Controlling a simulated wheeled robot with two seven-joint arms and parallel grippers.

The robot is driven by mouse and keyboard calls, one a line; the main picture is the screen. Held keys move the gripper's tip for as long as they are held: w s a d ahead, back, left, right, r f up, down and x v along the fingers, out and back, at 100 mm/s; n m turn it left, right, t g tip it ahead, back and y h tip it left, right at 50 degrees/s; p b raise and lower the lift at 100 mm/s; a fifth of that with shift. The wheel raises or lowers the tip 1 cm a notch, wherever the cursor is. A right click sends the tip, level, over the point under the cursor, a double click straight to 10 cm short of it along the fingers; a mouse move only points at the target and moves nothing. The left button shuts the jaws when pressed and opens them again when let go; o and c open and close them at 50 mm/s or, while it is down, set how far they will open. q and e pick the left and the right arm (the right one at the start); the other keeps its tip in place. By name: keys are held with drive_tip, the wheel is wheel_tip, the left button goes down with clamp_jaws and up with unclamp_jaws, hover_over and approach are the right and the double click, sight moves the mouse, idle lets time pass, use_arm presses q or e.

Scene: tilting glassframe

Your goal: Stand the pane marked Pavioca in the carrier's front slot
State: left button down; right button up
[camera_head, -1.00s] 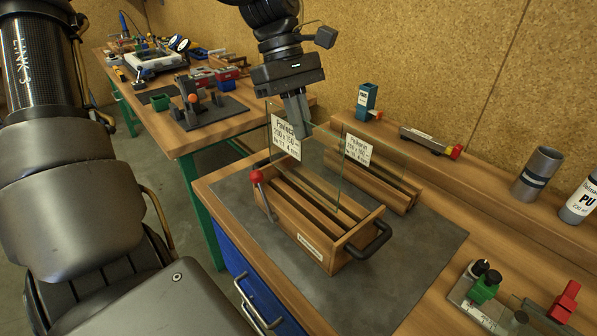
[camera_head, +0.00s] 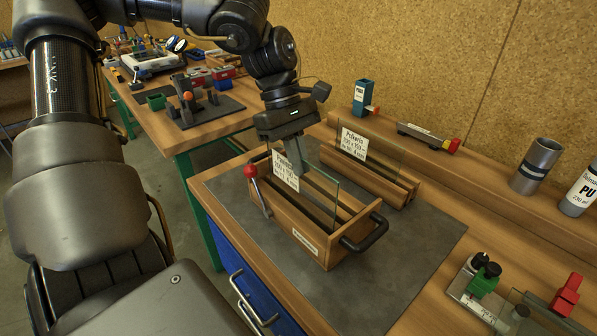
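My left gripper (camera_head: 299,172) is above the wooden carrier (camera_head: 314,254), with its fingers shut on the top of a clear glass pane (camera_head: 325,200). The pane carries a white label (camera_head: 286,171), partly covered by a finger; its name looks like Pavioca. The pane is upright, with its lower part down between the carrier's walls. I cannot tell which slot it is in or whether it touches the bottom. The carrier has a red-knobbed lever (camera_head: 251,171) at its left and a black handle (camera_head: 366,236) at its right. My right gripper is out of view.
A second labelled pane (camera_head: 382,151) stands in a wooden rack (camera_head: 400,190) behind the carrier. A grey mat (camera_head: 400,265) is bare to the right and front. A shelf with a grey tube (camera_head: 535,167) runs behind. A green-and-black tool (camera_head: 484,283) lies at front right.

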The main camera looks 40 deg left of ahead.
sight(299, 187)
use_arm(q)
wheel_tip(299, 187, down, 3)
drive_tip(key=shift+f, duration=0.1)
drive_tip(key=c, duration=1.6)
unclamp_jaws()
drive_tip(key=shift+c, duration=0.2)
